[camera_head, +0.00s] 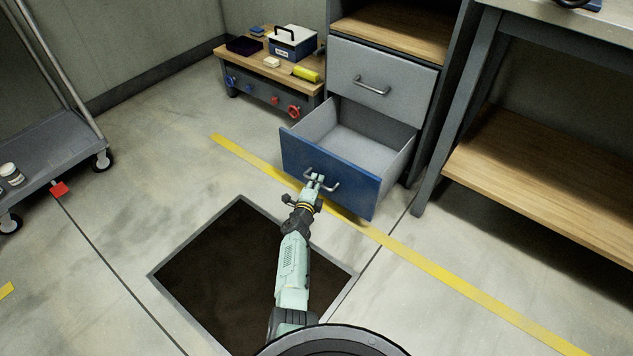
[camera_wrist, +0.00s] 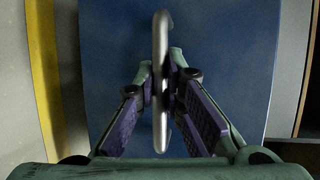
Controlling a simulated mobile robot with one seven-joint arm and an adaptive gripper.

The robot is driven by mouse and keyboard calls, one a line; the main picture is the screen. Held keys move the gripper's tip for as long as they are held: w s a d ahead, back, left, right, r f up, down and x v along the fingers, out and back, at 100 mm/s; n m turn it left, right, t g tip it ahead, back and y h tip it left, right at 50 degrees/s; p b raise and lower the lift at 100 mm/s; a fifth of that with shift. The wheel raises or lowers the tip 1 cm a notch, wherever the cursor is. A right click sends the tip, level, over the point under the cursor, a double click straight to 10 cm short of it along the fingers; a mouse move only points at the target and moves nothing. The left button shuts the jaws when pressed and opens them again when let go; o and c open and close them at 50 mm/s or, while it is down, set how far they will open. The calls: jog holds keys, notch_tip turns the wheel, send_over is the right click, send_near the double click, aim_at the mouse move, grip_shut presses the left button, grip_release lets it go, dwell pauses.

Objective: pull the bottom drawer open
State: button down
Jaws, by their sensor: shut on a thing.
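The bottom drawer (camera_head: 331,173) has a blue front and stands well out from the grey cabinet, with its pale, empty inside showing. Its metal handle (camera_head: 333,185) is on the blue front. My gripper (camera_head: 315,180) is at the handle and shut on it. In the wrist view, the fingers of my gripper (camera_wrist: 162,85) close from both sides on the handle (camera_wrist: 161,40), which runs up and down the picture before the blue drawer front (camera_wrist: 225,50).
A grey upper drawer (camera_head: 372,84) is shut above. A dark pit (camera_head: 235,270) lies in the floor under my arm. A low wooden bench (camera_head: 262,72) with a toolbox (camera_head: 292,42) stands left of the cabinet. A workbench (camera_head: 560,190) is at right, a cart (camera_head: 45,150) at left.

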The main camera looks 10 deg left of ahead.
jog(key=c, duration=1.7)
grip_release()
jog(key=shift+o, duration=0.2)
jog(key=shift+s, duration=0.1)
